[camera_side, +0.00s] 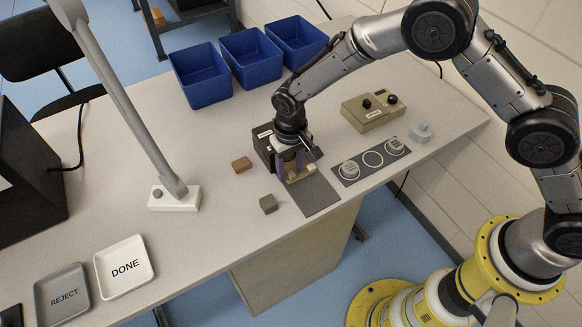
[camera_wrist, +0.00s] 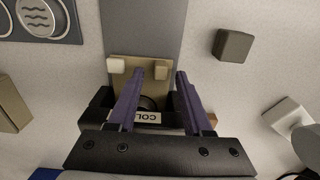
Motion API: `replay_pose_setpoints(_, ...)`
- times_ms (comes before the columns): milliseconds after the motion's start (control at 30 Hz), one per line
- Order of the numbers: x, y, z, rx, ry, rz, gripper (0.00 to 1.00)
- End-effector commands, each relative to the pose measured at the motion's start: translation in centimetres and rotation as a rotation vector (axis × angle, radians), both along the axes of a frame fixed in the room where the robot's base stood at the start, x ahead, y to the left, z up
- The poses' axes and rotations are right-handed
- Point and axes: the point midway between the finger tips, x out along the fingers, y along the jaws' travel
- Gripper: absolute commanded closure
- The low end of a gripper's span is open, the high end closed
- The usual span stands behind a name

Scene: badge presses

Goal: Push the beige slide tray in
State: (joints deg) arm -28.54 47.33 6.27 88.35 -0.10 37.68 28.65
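The beige slide tray (camera_side: 299,176) sticks out of the front of the black press (camera_side: 264,147), over a dark grey strip (camera_side: 318,197). In the wrist view the tray (camera_wrist: 158,72) is a flat plate with a pale block at its front left corner. The press (camera_wrist: 98,106) carries a white label reading "COL", the rest hidden. My gripper (camera_side: 289,172) points down at the press front. In the wrist view my gripper (camera_wrist: 158,72) has its two purple fingers spread apart over the tray, with nothing held between them. Whether the fingers touch the tray cannot be told.
A grey block (camera_side: 268,204) and a brown block (camera_side: 241,165) lie left of the press. A plate with round badge parts (camera_side: 374,160) and a beige control box (camera_side: 373,110) are to the right. Blue bins (camera_side: 201,76) stand behind. The table's front edge is close.

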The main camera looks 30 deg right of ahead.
Motion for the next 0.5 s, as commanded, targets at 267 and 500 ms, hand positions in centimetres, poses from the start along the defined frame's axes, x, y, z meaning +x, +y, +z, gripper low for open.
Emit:
replay_pose_setpoints(267,-0.2,0.0,0.3,-0.001,0.004,0.000,0.50)
replay_pose_setpoints(500,-0.1,0.1,4.0,0.001,0.000,0.000,0.50)
